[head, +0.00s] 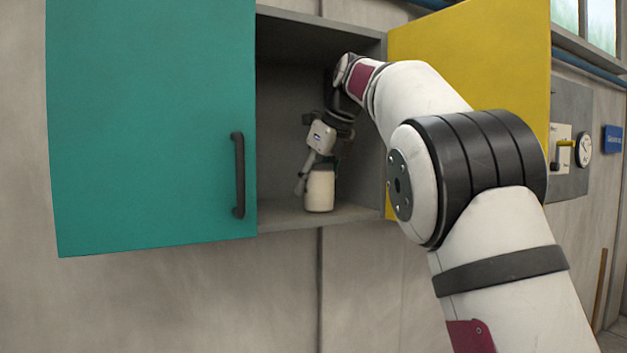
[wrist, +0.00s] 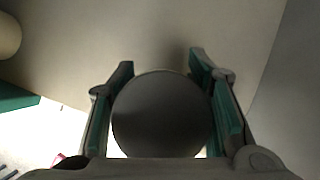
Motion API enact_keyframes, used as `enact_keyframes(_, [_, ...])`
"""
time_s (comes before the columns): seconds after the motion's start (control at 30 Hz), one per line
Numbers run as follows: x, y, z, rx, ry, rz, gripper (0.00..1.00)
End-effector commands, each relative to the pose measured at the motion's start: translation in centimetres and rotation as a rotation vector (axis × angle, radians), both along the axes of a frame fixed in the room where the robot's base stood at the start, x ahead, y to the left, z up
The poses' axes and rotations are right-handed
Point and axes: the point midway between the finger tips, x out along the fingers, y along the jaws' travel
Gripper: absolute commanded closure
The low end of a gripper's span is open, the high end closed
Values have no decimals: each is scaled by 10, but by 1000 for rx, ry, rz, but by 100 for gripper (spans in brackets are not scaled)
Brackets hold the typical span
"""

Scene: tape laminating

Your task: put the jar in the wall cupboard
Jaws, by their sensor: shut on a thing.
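The jar (head: 320,191) is pale cream in the head view, upright inside the open right part of the wall cupboard (head: 322,218). Its base appears at the cupboard floor; I cannot tell if it touches. In the wrist view the jar's dark round top (wrist: 160,115) lies between the two fingers. My gripper (head: 316,180) reaches down from above and is shut on the jar, one finger showing at its left side. The fingers also show in the wrist view (wrist: 162,104).
The teal door (head: 150,120) covers the cupboard's left part and has a dark handle (head: 238,175). The yellow door (head: 500,70) stands open on the right, behind my arm. A pale rounded thing (wrist: 8,36) at the wrist view's upper left is unclear.

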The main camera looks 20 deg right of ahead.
Motion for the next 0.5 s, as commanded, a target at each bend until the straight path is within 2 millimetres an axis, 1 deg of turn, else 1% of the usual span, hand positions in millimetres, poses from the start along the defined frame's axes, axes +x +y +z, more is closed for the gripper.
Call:
enact_keyframes(0.33, [0, 0, -2, 1, 0, 0, 92])
enact_keyframes(0.37, [0, 0, -3, 0, 1, 0, 53])
enact_keyframes(0.4, [1, 0, -3, 0, 1, 0, 44])
enact_keyframes(0.43, [1, 0, -3, 0, 1, 0, 37])
enact_keyframes(0.47, [1, 0, -3, 0, 1, 0, 34])
enact_keyframes(0.5, [1, 0, -3, 0, 1, 0, 34])
